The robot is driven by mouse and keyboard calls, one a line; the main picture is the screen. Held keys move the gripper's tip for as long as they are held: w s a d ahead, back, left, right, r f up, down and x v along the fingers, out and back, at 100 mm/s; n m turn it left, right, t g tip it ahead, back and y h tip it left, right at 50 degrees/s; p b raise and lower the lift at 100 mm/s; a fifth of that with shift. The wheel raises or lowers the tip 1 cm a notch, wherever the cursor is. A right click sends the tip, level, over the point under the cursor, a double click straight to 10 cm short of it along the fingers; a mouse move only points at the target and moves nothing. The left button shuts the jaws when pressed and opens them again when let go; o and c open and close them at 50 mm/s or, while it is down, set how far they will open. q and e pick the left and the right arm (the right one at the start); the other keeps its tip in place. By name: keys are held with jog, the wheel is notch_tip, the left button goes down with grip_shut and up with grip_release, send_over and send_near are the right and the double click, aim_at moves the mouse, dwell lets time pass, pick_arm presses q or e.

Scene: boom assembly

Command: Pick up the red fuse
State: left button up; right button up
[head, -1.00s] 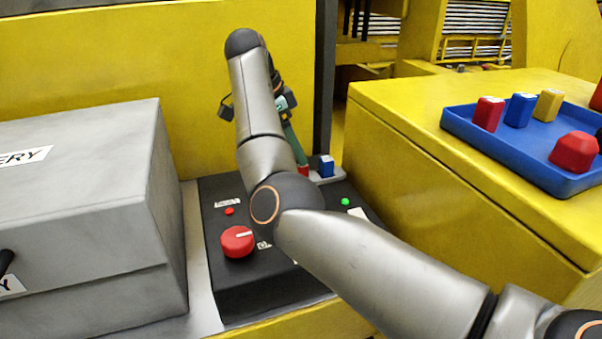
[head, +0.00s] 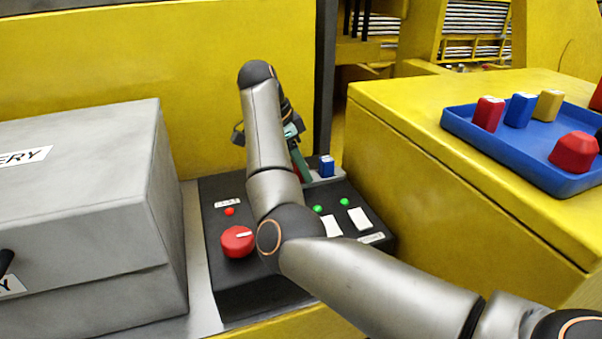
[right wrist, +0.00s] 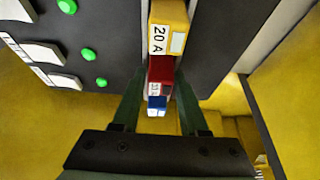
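A red fuse (right wrist: 160,72) stands in a row on the black control panel, between a yellow fuse marked 20 A (right wrist: 168,32) and a blue fuse (right wrist: 156,104). My right gripper (right wrist: 158,88) is open, with one finger on each side of the row near the red fuse; contact is not visible. In the head view my right gripper (head: 299,163) reaches down at the back of the panel, beside the blue fuse (head: 326,167). There the red fuse is mostly hidden behind it. My left gripper is not in view.
The black panel (head: 232,285) carries a red knob (head: 237,242) and green lights. A grey battery box (head: 80,230) stands at left. A yellow block (head: 440,190) rises at right, bearing a blue tray (head: 470,141) with another red fuse (head: 488,114) and other coloured parts.

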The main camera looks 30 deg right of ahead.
grip_shut()
jog(key=shift+r, duration=0.2)
dwell(0.4)
